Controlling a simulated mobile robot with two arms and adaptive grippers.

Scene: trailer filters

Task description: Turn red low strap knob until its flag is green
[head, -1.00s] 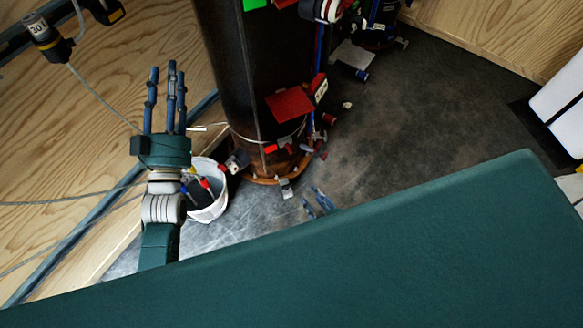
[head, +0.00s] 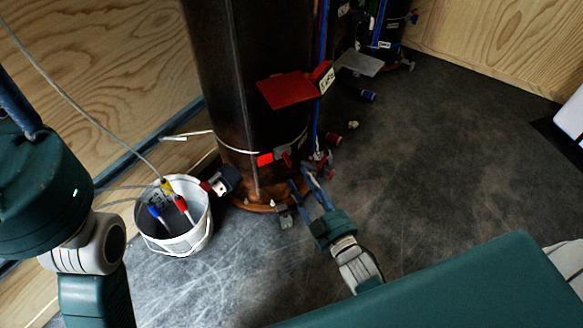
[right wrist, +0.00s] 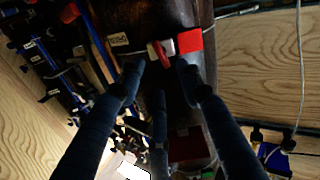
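The low strap runs around a dark upright cylinder (head: 235,90). Its red flag (head: 265,159) shows low on the cylinder, and also in the right wrist view (right wrist: 189,41). The small red knob (right wrist: 161,54) is just left of the flag in the right wrist view, beyond and between my fingertips. My right gripper (head: 302,180) is open, its fingers pointing up at the strap; the wrist view (right wrist: 160,70) shows the fingers spread with nothing between them. Contact with the knob cannot be made out. My left gripper (head: 22,105) is partly in view at the left edge, its fingertips cut off.
A red plate (head: 287,90) juts from the cylinder above the strap. A white bucket (head: 182,241) with colored-tipped tools stands left of the cylinder's foot. A second dark cylinder (head: 385,35) stands behind. The dark floor (head: 450,150) to the right is mostly clear.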

